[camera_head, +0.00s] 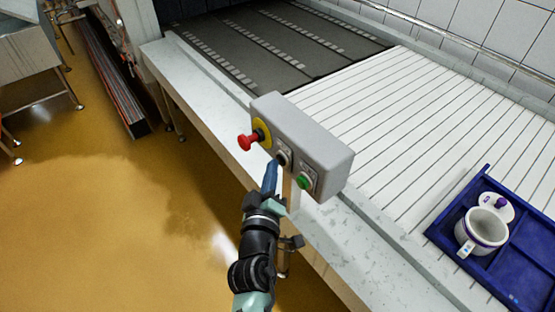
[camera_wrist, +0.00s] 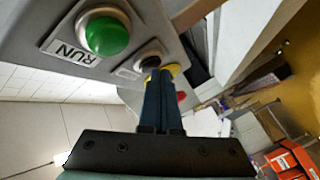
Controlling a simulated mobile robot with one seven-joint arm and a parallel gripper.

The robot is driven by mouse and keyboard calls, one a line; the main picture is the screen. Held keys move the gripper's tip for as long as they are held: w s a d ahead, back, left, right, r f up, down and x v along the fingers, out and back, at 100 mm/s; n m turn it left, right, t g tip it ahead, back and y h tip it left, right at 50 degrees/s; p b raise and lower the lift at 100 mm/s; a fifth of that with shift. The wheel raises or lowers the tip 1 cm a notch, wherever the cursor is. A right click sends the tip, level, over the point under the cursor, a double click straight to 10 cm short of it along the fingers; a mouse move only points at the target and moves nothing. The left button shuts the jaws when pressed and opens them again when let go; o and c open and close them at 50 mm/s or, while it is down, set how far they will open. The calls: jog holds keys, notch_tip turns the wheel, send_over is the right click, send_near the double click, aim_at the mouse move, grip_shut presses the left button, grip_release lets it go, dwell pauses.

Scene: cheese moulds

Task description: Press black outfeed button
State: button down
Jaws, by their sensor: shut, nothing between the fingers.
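The grey control box (camera_head: 310,135) stands at the front edge of the conveyor. Its face carries a red mushroom button (camera_head: 245,142) on a yellow ring, a black button (camera_head: 283,157) in the middle and a green button (camera_head: 304,182). My gripper (camera_head: 273,165) is shut and empty, its blue fingers pointing up at the black button. In the wrist view the fingertips (camera_wrist: 160,73) lie right by the black button (camera_wrist: 150,57), overlapping its lower edge. Whether they touch it, I cannot tell. The green button (camera_wrist: 107,33) has a RUN label beside it.
A blue tray (camera_head: 440,232) with a white mould (camera_head: 482,230) and a white lid (camera_head: 497,206) lies on the white slatted conveyor at the right. The metal conveyor edge (camera_head: 370,255) runs below the box. Yellow floor (camera_head: 90,220) is open at the left.

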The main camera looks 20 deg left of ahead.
dwell(0.5)
jog(key=shift+s+a+b, duration=0.45)
jog(key=shift+s+b, duration=0.2)
jog(key=shift+b, duration=0.05)
jog(key=s+a+b, duration=0.1)
jog(key=s, duration=0.1)
jog(key=s+a+b, duration=0.2)
dwell(0.3)
dwell(0.6)
